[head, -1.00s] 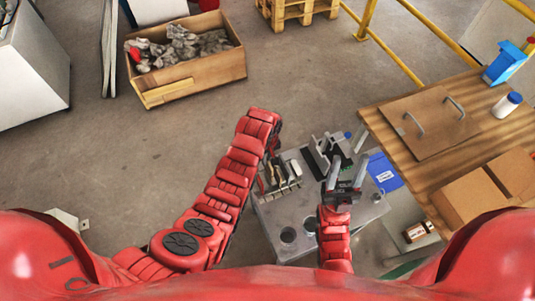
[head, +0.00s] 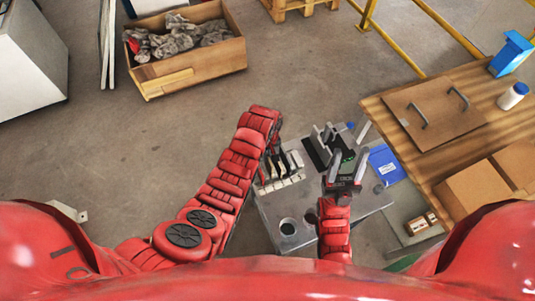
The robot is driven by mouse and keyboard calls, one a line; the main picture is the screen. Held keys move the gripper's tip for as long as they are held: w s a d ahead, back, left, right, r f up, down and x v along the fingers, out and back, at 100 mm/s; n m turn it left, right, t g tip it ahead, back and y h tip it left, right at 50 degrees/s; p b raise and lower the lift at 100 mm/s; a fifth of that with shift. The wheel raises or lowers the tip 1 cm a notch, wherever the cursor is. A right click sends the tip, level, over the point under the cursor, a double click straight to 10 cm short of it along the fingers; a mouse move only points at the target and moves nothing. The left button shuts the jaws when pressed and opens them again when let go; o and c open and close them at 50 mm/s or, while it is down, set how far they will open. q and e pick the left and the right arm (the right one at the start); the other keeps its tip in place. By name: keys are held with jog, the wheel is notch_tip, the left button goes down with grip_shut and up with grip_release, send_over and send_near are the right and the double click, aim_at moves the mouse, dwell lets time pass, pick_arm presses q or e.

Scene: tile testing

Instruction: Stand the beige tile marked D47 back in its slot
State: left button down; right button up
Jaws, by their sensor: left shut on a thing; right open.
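My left gripper (head: 274,160) is at a pale slotted rack (head: 284,183) on the left part of a small grey table. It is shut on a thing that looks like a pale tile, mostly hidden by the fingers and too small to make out. The marking D47 cannot be read in this view. Pale upright pieces show at the rack beside the fingers. I cannot tell whether the held piece touches the rack. My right gripper (head: 346,163) is open and empty, above the right part of the table.
A wooden bench (head: 470,130) stands right. A crate of rubble (head: 190,68) is on the floor at back left.

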pick_arm(q)
jog(key=shift+f+b, duration=0.35)
jog(key=shift+f, duration=0.3)
jog(key=shift+f, duration=0.1)
jog(key=shift+f+b, duration=1.1)
jog(key=shift+f, duration=0.4)
jog(key=c, duration=0.9)
grip_release()
jog(key=shift+o, duration=0.2)
jog(key=shift+r, duration=0.1)
